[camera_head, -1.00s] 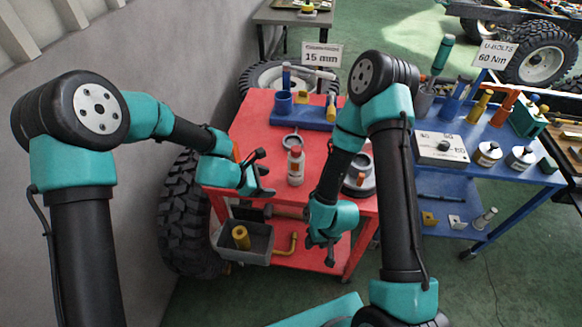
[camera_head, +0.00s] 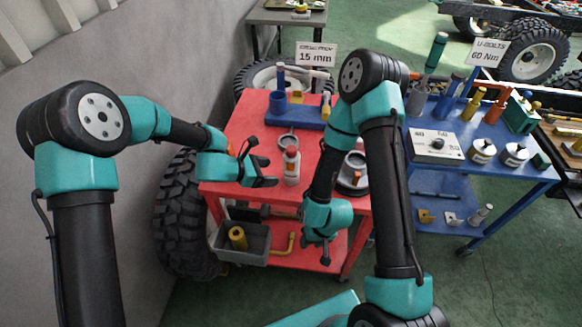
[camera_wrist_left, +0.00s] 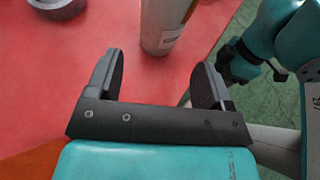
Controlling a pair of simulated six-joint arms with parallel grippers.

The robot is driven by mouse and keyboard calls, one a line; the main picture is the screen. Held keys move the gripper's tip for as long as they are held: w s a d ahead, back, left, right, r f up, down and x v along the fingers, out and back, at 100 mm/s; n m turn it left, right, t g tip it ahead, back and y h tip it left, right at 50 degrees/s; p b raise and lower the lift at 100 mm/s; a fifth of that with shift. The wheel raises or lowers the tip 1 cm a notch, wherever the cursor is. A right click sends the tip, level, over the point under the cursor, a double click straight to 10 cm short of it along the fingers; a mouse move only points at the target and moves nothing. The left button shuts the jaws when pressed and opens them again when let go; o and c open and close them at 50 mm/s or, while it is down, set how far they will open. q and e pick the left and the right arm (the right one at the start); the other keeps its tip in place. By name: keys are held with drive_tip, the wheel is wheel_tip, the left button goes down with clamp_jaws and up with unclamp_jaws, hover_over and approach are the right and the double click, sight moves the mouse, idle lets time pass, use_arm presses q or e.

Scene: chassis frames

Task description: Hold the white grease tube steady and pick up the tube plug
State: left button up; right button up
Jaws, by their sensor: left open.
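The white grease tube (camera_head: 291,170) stands upright on the red cart top, with an orange-red mark near its upper part. In the left wrist view its lower part (camera_wrist_left: 162,25) shows just beyond my left fingertips; its top is cut off. My left gripper (camera_head: 268,166) is open and empty, just left of the tube, its fingers (camera_wrist_left: 158,65) apart and facing it. A small orange piece (camera_head: 355,177) stands at the grey round dish to the right; I cannot tell if it is the tube plug. My right gripper (camera_head: 324,252) hangs low before the cart's front edge, its jaw gap unclear.
A metal ring-shaped part (camera_head: 287,142) lies behind the tube. A blue tool holder (camera_head: 300,117) is at the back of the cart. A grey bin (camera_head: 257,243) is on the lower shelf. A blue cart (camera_head: 470,170) with parts stands at the right.

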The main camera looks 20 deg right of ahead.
sight(288, 174)
use_arm(q)
drive_tip(key=shift+x, duration=4.05)
drive_tip(key=c, duration=0.6)
use_arm(e)
drive_tip(key=o, duration=0.4)
